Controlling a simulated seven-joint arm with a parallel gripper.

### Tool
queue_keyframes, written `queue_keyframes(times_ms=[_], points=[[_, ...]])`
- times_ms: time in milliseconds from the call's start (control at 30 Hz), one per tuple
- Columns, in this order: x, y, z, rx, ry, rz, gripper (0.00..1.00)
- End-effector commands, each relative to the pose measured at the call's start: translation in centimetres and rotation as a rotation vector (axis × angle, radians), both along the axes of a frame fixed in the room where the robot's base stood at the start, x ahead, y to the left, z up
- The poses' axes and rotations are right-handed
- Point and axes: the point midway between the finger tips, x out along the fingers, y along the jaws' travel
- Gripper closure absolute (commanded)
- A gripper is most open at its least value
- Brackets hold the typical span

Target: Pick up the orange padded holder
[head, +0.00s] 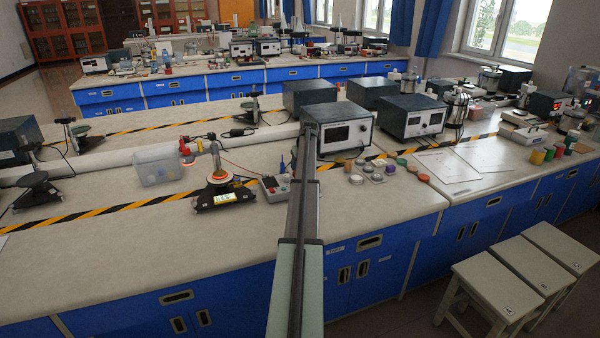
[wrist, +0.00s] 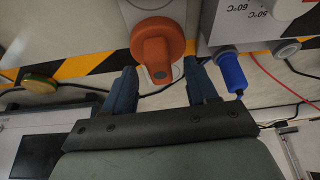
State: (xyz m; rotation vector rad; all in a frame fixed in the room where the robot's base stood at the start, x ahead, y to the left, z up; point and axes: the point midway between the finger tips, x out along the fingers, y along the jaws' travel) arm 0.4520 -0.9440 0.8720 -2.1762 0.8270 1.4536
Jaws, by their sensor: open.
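An orange rounded piece, which looks like the orange padded holder (wrist: 152,42), shows at the top middle of the wrist view, with a narrower rounded part pointing toward my gripper. My gripper (wrist: 159,68) is open, its two dark blue fingers apart. The holder's near part lies between the fingertips in the picture; I see no finger pressing on it. I cannot tell the height gap between them. In the head view my arm runs up the middle and hides the fingers, and I cannot make out this holder there.
A box with temperature markings (wrist: 235,22), a blue plug (wrist: 230,72) and a red wire lie close on the right of the wrist view. A yellow-green disc (wrist: 40,84) lies left.

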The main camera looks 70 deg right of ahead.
Motion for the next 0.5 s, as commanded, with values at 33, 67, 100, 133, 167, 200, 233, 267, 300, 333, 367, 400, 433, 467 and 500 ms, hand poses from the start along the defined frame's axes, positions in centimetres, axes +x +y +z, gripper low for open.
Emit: queue_keyframes(times_ms=[33,67,100,133,167,200,233,267,300,333,367,400,433,467,500], points=[[0.25,-0.26,-0.71,0.001,0.001,0.0,0.43],[0.32,-0.33,-1.0,0.001,0.0,-0.001,0.43],[0.41,-0.39,-1.3,0.001,0.0,-0.001,0.43],[0.45,-0.41,-1.45,0.001,0.0,-0.001,0.43],[0.47,-0.43,-1.52,0.0,0.0,-0.001,0.43],[0.48,-0.43,-1.56,0.0,0.0,-0.001,0.43],[0.49,-0.42,-1.55,0.0,0.0,-0.001,0.43],[0.48,-0.41,-1.53,0.0,0.0,-0.001,0.43],[0.47,-0.41,-1.53,0.0,0.0,-0.001,0.43],[0.48,-0.41,-1.52,0.0,0.0,-0.001,0.43],[0.48,-0.4,-1.51,0.0,0.0,-0.001,0.43],[0.48,-0.4,-1.51,0.0,0.0,-0.001,0.46],[0.48,-0.4,-1.51,0.0,0.0,-0.001,0.49],[0.49,-0.41,-1.5,0.0,0.0,-0.001,0.52],[0.48,-0.4,-1.51,0.0,0.0,-0.001,0.56]])
